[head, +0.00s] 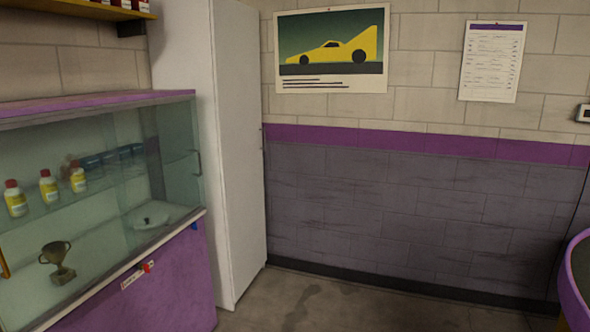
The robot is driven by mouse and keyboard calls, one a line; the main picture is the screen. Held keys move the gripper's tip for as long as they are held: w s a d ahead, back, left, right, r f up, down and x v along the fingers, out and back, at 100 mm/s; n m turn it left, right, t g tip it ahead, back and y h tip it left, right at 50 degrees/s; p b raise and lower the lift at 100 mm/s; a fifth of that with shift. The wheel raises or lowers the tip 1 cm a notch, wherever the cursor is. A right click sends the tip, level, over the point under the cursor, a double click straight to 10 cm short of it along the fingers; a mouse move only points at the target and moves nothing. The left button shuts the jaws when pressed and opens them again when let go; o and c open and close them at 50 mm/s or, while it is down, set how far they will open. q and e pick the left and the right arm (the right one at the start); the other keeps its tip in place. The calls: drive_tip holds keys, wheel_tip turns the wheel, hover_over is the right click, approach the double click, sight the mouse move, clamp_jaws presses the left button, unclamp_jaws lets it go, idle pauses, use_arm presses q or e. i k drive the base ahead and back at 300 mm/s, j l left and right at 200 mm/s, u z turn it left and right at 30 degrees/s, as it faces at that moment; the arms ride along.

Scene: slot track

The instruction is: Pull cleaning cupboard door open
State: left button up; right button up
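A tall white cupboard (238,160) stands in the corner behind the glass display case, and it seems to be the cleaning cupboard. I see its front at a steep angle, facing right, and its plain side panel. A small dark mark, perhaps a handle, shows at the front's far edge. The front looks flat and shut, with no gap that I can make out. Neither of my grippers shows in the head view.
A glass display case (110,256) with a purple base, holding bottles and a trophy cup (57,263), stands at the left, close before the cupboard. A purple-rimmed table (572,283) edges in at the lower right. The floor (370,308) between is clear.

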sight(235, 32)
drive_tip(key=i, duration=3.95)
